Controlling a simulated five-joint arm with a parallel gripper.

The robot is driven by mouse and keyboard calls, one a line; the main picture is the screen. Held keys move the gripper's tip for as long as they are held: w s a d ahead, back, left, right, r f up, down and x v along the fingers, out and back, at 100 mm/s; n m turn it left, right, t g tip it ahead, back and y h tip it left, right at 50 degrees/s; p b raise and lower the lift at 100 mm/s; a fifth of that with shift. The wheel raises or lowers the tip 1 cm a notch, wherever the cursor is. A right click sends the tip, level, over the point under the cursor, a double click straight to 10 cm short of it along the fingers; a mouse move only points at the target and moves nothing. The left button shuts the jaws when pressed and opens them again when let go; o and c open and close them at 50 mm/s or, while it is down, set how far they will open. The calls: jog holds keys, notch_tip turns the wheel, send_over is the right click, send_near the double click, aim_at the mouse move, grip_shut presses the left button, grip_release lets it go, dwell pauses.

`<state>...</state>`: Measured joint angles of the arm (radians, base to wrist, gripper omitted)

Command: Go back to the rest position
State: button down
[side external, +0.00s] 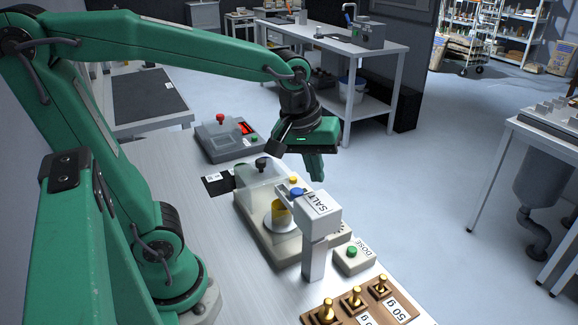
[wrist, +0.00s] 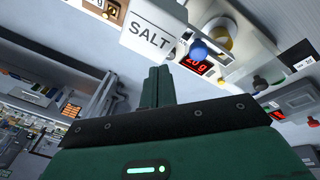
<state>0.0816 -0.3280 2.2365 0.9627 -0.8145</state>
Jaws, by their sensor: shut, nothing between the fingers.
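My gripper (side external: 318,178) hangs in the air above and behind the scale, its green fingers together and empty. In the wrist view the fingers (wrist: 157,72) are also closed, below the salt hopper (wrist: 152,28) in the picture and apart from it. The white salt hopper (side external: 321,213), marked SALT, stands on a post with a blue knob (side external: 297,192). A yellow cup (side external: 279,212) sits on the scale's pan under it, partly behind a clear cover. A red display (wrist: 196,64) shows in the wrist view; I cannot read it surely.
A dose box (side external: 353,255) with a green button stands right of the scale (side external: 261,227). Brass weights sit in a wooden block (side external: 352,310) at the front. A grey control box (side external: 227,139) with a red button is at the back. The bench's left part is clear.

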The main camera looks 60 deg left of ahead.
jog(key=s+a+m+t, duration=0.2)
jog(key=s+m, duration=0.5)
jog(key=m, duration=0.1)
jog(key=shift+s+a+r+t, duration=0.25)
jog(key=shift+s+r+t, duration=0.05)
jog(key=shift+s+r, duration=0.05)
dwell(0.4)
